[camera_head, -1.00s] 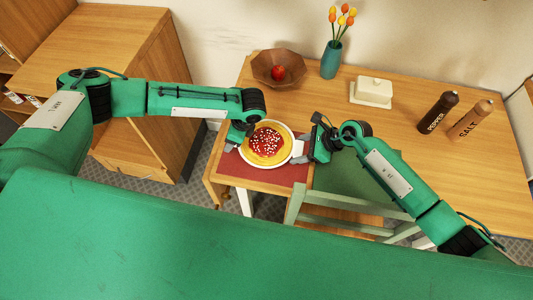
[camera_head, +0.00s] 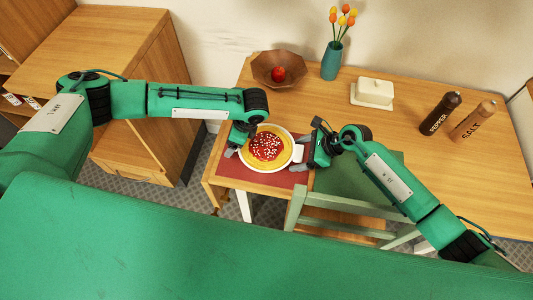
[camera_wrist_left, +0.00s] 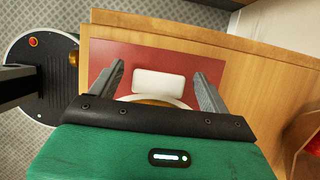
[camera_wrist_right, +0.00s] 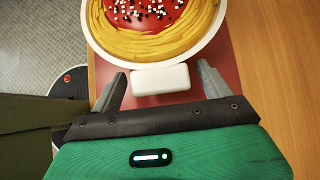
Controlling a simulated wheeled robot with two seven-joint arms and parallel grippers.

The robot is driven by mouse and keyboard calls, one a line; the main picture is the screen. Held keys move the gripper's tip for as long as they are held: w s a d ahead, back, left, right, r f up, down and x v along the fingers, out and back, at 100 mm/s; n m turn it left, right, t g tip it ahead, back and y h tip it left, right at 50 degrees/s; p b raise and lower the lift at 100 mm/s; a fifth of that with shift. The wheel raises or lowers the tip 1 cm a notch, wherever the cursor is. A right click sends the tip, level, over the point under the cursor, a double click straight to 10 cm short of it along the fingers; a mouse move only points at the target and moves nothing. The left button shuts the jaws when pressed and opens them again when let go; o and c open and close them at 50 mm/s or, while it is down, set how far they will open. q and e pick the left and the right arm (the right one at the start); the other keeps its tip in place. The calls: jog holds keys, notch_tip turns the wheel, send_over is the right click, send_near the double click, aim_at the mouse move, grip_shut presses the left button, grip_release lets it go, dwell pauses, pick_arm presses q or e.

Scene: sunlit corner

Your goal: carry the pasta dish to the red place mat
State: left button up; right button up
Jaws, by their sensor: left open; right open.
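The pasta dish (camera_head: 267,147) is a round white dish of yellow pasta with red sauce and white bits. It appears to sit flat on the red place mat (camera_head: 238,170) at the table's left end. My left gripper (camera_head: 237,145) is open at the dish's left side; its fingers stand either side of a white handle (camera_wrist_left: 158,84). My right gripper (camera_head: 305,155) is open at the right side, and the other white handle (camera_wrist_right: 160,80) lies between its fingertips with gaps. In the left wrist view most of the dish is hidden behind my gripper.
On the table (camera_head: 400,150) stand a brown bowl (camera_head: 262,75) with a red apple, a teal vase (camera_head: 331,62) of tulips, a butter dish (camera_head: 373,91), and pepper (camera_head: 439,113) and salt (camera_head: 473,121) mills. A green chair (camera_head: 345,205) stands at the front edge. The table's middle is clear.

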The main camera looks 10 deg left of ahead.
pick_arm(q)
jog(key=v, duration=1)
jog(key=shift+r, duration=0.1)
pick_arm(e)
jog(key=shift+d+r, duration=0.2)
jog(key=shift+d, duration=0.05)
jog(key=v, duration=1.1)
jog(key=shift+r, duration=0.15)
pick_arm(q)
jog(key=shift+r, duration=0.1)
pick_arm(e)
jog(key=shift+d+r, duration=0.1)
